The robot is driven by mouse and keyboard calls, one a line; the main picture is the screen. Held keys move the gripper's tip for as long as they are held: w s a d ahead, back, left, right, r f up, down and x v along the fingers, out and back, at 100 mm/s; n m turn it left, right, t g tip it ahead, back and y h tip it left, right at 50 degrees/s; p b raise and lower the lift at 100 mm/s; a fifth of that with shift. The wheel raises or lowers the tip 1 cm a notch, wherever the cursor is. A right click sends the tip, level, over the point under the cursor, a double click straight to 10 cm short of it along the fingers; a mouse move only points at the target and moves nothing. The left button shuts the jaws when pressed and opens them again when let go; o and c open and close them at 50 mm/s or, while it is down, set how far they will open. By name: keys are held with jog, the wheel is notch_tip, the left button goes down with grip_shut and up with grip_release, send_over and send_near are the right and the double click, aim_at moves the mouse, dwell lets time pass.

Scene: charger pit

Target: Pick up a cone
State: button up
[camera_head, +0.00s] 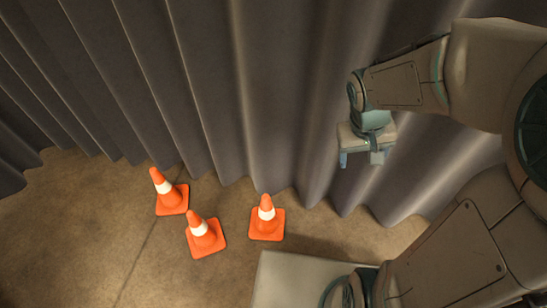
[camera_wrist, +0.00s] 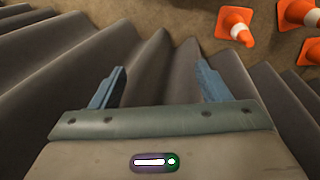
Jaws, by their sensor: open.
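Three orange cones with white bands stand on the floor in the head view: a left one (camera_head: 168,192), a middle one (camera_head: 204,235) and a right one (camera_head: 266,218). The wrist view shows a nearer cone (camera_wrist: 235,26) at the top right, with two more (camera_wrist: 300,12) (camera_wrist: 313,50) cut off at the frame edge. My gripper (camera_head: 362,158) is up in front of the curtain, right of and above the cones. In the wrist view its two blue fingers stand wide apart, with only curtain between them. No cone is touched.
A dark grey pleated curtain (camera_head: 215,90) hangs behind the cones and close behind my gripper. The brown concrete floor (camera_head: 90,240) is clear left of the cones. A floor seam runs beside the left cones.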

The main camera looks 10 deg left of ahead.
jog(key=w+a+f+n, duration=0.3)
jog(key=w+a+f, duration=0.3)
jog(key=f, duration=0.2)
jog(key=n+y, duration=0.2)
jog(key=n, duration=0.3)
send_over(265, 198)
jog(key=shift+g, duration=0.4)
notch_tip(265, 198, down, 22)
jog(key=shift+b, duration=0.35)
notch_tip(265, 198, down, 7)
jog(key=b, duration=0.2)
jog(key=shift+a+f+b, duration=0.1)
jog(key=shift+f+b, duration=0.1)
jog(key=shift+b, duration=0.2)
jog(key=shift+w+f+b, duration=0.15)
jog(key=shift+f+b, duration=0.55)
jog(key=shift+f, duration=0.85)
jog(key=shift+w+f+b, duration=0.15)
jog(key=shift+f+b, duration=0.55)
jog(key=shift+f, duration=0.85)
jog(key=shift+r, duration=0.1)
jog(key=c, duration=1.4)
